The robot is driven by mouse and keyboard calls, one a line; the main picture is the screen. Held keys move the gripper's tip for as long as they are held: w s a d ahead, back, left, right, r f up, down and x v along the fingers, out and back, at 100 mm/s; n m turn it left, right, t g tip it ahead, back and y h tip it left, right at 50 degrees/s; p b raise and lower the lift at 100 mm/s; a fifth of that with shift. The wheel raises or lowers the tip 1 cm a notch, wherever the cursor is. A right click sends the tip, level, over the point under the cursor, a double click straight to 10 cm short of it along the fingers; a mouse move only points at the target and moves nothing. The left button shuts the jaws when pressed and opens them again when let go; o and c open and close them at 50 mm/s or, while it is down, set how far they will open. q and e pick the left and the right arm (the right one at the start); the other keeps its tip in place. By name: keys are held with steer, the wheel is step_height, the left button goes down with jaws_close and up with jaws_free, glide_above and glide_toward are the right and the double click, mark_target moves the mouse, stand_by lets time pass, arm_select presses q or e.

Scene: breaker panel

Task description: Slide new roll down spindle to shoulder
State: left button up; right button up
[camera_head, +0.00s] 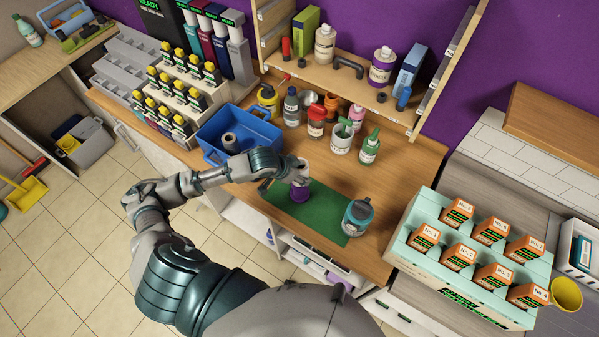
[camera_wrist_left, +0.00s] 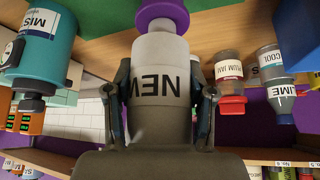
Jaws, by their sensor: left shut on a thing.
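My left gripper (camera_head: 297,178) is over the green mat, its fingers shut on the sides of a pale roll (camera_wrist_left: 165,88) marked "NEW"; the fingers also show in the wrist view (camera_wrist_left: 163,105). In the wrist view, which is upside down, a purple part (camera_wrist_left: 162,14) sits at the roll's mat-side end, in line with it. In the head view this purple part (camera_head: 300,194) is low, at the green mat (camera_head: 322,215). The spindle and its shoulder cannot be made out, so I cannot tell how far down the roll sits. My right gripper is out of view.
A teal canister (camera_head: 357,218) stands at the mat's right end. A blue crate (camera_head: 262,131) with a dark roll (camera_head: 229,142) inside is to the left. Bottles and cups, including a white cup (camera_head: 342,138), stand behind. A mint rack (camera_head: 455,287) of orange boxes is right.

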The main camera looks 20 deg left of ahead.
arm_select(q)
steer(key=shift+f+b, duration=0.5)
steer(key=shift+f, duration=0.95)
steer(key=o, duration=1.2)
steer(key=shift+o, duration=0.2)
steer(key=shift+r, duration=0.15)
steer(key=v, duration=1.1)
steer(key=shift+s+a+r, duration=0.15)
steer(key=shift+s+r, duration=0.05)
steer(key=shift+s, duration=0.05)
